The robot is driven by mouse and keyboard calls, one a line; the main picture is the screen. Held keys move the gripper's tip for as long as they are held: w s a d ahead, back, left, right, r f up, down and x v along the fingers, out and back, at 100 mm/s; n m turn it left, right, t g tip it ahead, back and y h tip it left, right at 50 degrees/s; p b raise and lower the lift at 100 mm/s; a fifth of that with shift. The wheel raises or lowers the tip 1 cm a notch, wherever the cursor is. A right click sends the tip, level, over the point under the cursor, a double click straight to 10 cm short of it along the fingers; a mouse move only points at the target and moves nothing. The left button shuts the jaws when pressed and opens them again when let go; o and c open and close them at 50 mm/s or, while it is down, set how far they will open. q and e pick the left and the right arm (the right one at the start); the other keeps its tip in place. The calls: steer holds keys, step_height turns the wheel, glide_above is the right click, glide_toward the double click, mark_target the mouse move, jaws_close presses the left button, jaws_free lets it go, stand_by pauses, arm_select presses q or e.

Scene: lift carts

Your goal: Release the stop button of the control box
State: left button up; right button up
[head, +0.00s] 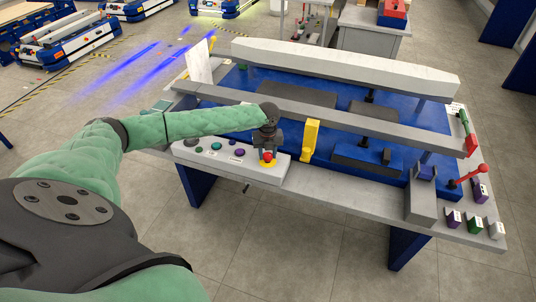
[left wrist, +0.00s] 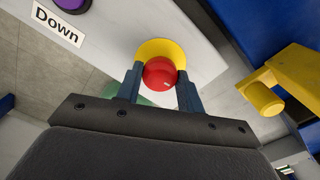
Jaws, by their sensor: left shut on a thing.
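The control box (head: 222,158) is a pale grey box along the table's near left edge, with several coloured buttons in a row. The red stop button (head: 267,157) sits on a yellow base at its right end. My left gripper (head: 267,148) points down over the stop button. In the left wrist view the red stop button (left wrist: 160,73) lies between the two dark blue fingers (left wrist: 158,84), which are shut on its sides. The yellow base (left wrist: 178,47) shows behind it. A purple button (left wrist: 71,4) with a "Down" label (left wrist: 57,25) is nearby. My right gripper is not in view.
A yellow bracket (head: 310,140) stands on the table just right of the control box, and also shows in the left wrist view (left wrist: 285,78). Long grey beams (head: 330,120) cross the blue-topped table. A red lever (head: 468,177) and small coloured blocks are at the right end.

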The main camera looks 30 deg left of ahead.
arm_select(q)
steer(key=shift+m, duration=0.3)
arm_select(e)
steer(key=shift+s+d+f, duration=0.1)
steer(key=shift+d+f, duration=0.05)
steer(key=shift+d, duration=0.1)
arm_select(q)
steer(key=shift+r+p, duration=0.25)
steer(key=shift+p, duration=0.2)
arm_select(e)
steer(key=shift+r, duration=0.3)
arm_select(q)
steer(key=o, duration=1)
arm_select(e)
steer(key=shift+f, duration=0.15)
arm_select(q)
steer(key=shift+r+b, duration=1.3)
steer(key=shift+r, duration=2.55)
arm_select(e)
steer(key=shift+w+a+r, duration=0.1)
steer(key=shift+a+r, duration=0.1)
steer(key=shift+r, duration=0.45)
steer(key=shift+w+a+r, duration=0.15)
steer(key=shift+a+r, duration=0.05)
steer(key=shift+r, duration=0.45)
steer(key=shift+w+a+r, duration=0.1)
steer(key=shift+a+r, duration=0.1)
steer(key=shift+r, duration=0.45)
